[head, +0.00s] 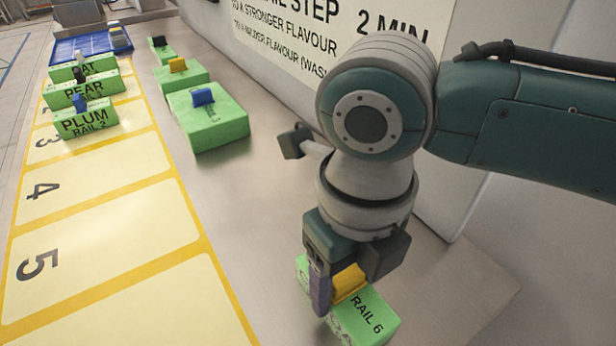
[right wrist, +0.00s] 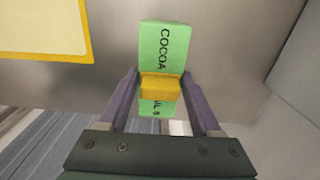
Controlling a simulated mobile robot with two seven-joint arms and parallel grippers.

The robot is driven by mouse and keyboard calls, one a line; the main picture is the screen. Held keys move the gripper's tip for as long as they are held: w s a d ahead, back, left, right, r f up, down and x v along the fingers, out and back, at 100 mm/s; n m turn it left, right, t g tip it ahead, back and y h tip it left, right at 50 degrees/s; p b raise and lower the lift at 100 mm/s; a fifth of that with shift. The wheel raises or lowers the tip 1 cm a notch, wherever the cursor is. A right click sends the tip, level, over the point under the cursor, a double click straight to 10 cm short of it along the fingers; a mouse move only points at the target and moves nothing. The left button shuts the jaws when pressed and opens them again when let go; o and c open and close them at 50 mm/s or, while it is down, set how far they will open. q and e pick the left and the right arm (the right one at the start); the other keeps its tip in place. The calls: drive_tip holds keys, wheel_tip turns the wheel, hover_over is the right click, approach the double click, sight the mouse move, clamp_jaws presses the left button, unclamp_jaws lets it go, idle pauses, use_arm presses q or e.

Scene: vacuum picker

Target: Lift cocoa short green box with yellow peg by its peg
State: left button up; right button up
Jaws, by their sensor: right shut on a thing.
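The cocoa box (head: 363,318) is short and green, with COCOA and RAIL 6 in black print and a yellow peg (head: 348,282) on top. It is at the bottom of the head view, partly hidden by my right gripper (head: 335,285). In the right wrist view the cocoa box (right wrist: 160,45) lies below the fingers, with its yellow peg (right wrist: 160,87) between them. My right gripper is shut on the peg. Whether the box touches the metal surface or hangs just above it, I cannot tell. My left gripper is not in view.
Green boxes with blue, yellow and black pegs stand on the metal counter (head: 260,215) at the back. Plum (head: 88,122), pear and another box stand on the numbered yellow mat (head: 110,265) at left. A blue tray (head: 90,45) is behind them. A signed wall panel rises behind my right arm.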

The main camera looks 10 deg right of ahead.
drive_tip(key=c, duration=0.8)
drive_tip(key=shift+c, duration=0.2)
drive_tip(key=shift+r, duration=0.1)
